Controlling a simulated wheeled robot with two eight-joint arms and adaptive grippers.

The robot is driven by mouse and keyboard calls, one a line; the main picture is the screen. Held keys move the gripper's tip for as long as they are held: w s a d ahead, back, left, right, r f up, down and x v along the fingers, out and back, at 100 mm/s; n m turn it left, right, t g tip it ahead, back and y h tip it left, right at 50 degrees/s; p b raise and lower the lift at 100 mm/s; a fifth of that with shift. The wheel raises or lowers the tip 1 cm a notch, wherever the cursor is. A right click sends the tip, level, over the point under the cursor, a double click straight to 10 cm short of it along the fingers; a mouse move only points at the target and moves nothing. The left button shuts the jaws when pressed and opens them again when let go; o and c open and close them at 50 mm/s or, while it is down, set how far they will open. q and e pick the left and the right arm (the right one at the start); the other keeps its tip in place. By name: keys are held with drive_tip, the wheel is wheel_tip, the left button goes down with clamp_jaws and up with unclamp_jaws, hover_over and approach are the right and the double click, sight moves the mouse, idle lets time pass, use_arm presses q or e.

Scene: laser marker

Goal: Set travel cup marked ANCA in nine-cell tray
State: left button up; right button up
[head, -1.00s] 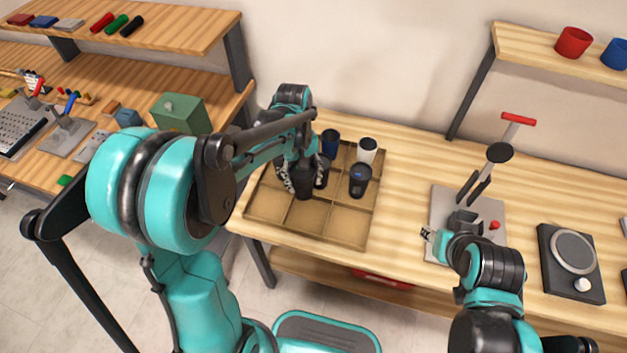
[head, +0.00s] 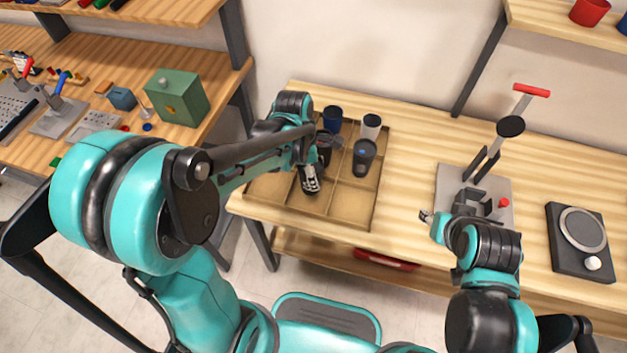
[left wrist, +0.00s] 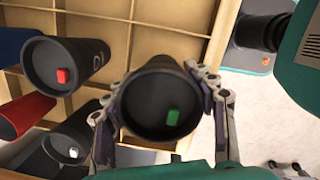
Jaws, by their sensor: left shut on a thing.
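The nine-cell tray (head: 345,205) is a shallow wooden grid on the bench; its front cells look bare. My left gripper (head: 310,182) is over its left part. In the left wrist view my left gripper (left wrist: 160,105) is shut around a black travel cup (left wrist: 160,100) with a green lid button. Its marking and base are hidden, so I cannot tell whether it touches the tray. Beside it stands a dark cup (left wrist: 75,65) with a red button and partly readable letters. My right gripper (head: 427,216) is near the press; its jaws are too small to judge.
Other cups stand towards the tray's back: a navy one (head: 332,118), a white one with a dark lid (head: 370,127) and a dark one (head: 364,157). A lever press (head: 475,190) and a round-topped black device (head: 580,245) stand to the right. Bench between tray and press is clear.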

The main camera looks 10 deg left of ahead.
use_arm(q)
drive_tip(key=shift+f+b, duration=0.75)
drive_tip(key=shift+f, duration=1.15)
drive_tip(key=shift+f, duration=0.2)
drive_tip(key=o, duration=0.8)
drive_tip(key=shift+c, duration=0.2)
drive_tip(key=shift+r, duration=0.1)
